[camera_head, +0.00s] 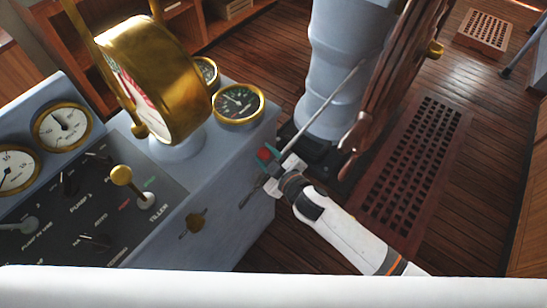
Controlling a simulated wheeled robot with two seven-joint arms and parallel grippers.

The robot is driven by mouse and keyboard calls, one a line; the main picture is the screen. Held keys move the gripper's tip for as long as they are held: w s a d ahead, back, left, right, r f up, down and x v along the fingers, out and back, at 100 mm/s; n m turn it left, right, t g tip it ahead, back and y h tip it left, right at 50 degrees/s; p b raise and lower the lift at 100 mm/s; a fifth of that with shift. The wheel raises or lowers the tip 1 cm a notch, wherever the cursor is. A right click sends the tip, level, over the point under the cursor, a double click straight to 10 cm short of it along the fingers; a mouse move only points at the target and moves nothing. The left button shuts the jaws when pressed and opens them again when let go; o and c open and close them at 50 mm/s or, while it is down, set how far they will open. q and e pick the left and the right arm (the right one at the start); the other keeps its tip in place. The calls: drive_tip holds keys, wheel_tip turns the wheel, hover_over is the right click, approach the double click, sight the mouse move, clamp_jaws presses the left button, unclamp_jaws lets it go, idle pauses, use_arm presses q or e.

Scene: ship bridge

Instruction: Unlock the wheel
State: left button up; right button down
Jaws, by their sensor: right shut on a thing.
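The wooden ship's wheel (397,62) stands edge-on at the upper right, beside a pale grey pedestal (340,70). A thin light-grey rod (328,104) slants down from beside the wheel toward my right gripper. My right gripper (268,166) is at the right side of the console, low beside the pedestal's foot. It is shut on the rod's lower end, where a small red piece (264,154) shows between the fingers. The fingers hide part of this end. My left gripper is out of view.
The grey console (235,160) fills the left, with gauges (238,103), a brass telegraph (150,75) and a brass-knobbed tiller lever (122,176). A wooden floor grating (412,165) lies right of my arm. Open plank floor is at the right.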

drive_tip(key=s+a+n+b, duration=0.1)
drive_tip(key=s+f+t+b, duration=0.1)
drive_tip(key=b, duration=0.1)
drive_tip(key=s+a+n+b, duration=0.1)
drive_tip(key=b, duration=0.1)
drive_tip(key=shift+s+a+f+n+t, duration=0.3)
drive_tip(key=shift+f, duration=0.05)
drive_tip(key=s+a+n+b, duration=0.1)
drive_tip(key=b, duration=0.1)
drive_tip(key=s+f+n+t+b, duration=0.1)
drive_tip(key=b, duration=0.1)
drive_tip(key=shift+s+a+b, duration=0.2)
drive_tip(key=shift+a+b, duration=0.15)
drive_tip(key=shift+b, duration=0.05)
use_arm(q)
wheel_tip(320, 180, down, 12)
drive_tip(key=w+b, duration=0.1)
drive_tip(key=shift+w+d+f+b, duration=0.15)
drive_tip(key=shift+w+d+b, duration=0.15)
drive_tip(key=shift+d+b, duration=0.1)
use_arm(e)
drive_tip(key=shift+s+a+f+n+t, duration=0.15)
drive_tip(key=shift+s+a+n+t, duration=0.2)
drive_tip(key=shift+s+n, duration=0.15)
drive_tip(key=c, duration=1)
unclamp_jaws()
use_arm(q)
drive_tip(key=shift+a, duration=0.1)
